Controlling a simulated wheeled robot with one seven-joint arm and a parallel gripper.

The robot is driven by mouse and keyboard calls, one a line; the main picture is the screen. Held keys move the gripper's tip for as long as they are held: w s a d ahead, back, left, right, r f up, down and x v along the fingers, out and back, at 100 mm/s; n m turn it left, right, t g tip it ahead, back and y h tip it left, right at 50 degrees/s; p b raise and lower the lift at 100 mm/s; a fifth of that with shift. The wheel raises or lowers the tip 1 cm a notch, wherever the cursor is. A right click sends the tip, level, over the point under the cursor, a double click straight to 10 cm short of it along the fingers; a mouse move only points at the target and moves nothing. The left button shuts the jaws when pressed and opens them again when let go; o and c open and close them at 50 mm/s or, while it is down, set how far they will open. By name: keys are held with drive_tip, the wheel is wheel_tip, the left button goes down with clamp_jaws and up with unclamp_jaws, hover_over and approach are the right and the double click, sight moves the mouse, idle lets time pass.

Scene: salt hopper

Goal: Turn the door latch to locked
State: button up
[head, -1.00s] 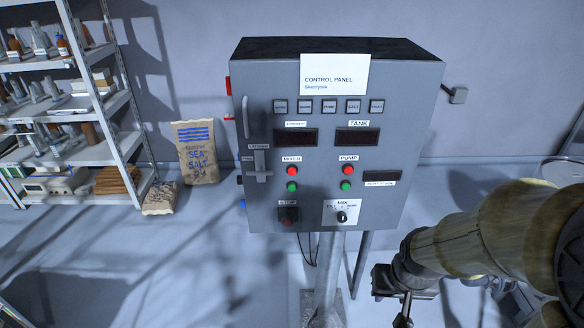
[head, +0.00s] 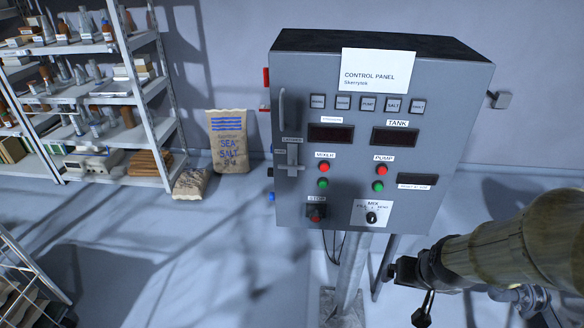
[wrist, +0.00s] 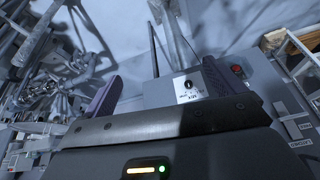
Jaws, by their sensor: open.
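The control panel (head: 345,215) is a grey cabinet on a post, in the middle of the head view. The door latch (head: 293,158) is a grey cross-shaped piece low on the door's left side, below a tall door handle (head: 282,110). A small label (head: 292,139) above it seems to read "latched"; which way the latch is turned is too small to tell. My gripper (wrist: 160,88) is open and empty, its two purple-padded fingers apart. The panel's MIX knob (wrist: 188,84) shows beyond the fingers.
The panel front also carries red and green buttons, a STOP button (head: 316,212) and the MIX knob (head: 371,217). A shelf rack (head: 150,100) and a sea salt sack (head: 229,140) stand to the left. The floor left of the post is open.

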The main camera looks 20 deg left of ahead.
sight(291, 168)
drive_tip(key=w+a+n+t+y+b, duration=0.1)
drive_tip(key=w+a+t+y, duration=0.15)
drive_tip(key=w+a, duration=0.45)
drive_tip(key=w+a+n+t+y+b, duration=0.1)
drive_tip(key=w+a+t, duration=0.3)
drive_tip(key=a, duration=0.6)
drive_tip(key=s+a+r+t, duration=0.1)
drive_tip(key=a+t, duration=0.2)
drive_tip(key=a, duration=0.4)
drive_tip(key=s+a+r+t+b, duration=0.1)
drive_tip(key=s+a+r+t, duration=0.1)
drive_tip(key=a, duration=0.5)
drive_tip(key=shift+a+t, duration=0.2)
drive_tip(key=shift+t, duration=0.55)
drive_tip(key=shift+w+r, duration=0.15)
drive_tip(key=p+x, duration=0.6)
drive_tip(key=x, duration=1.1)
drive_tip(key=shift+w, duration=0.15)
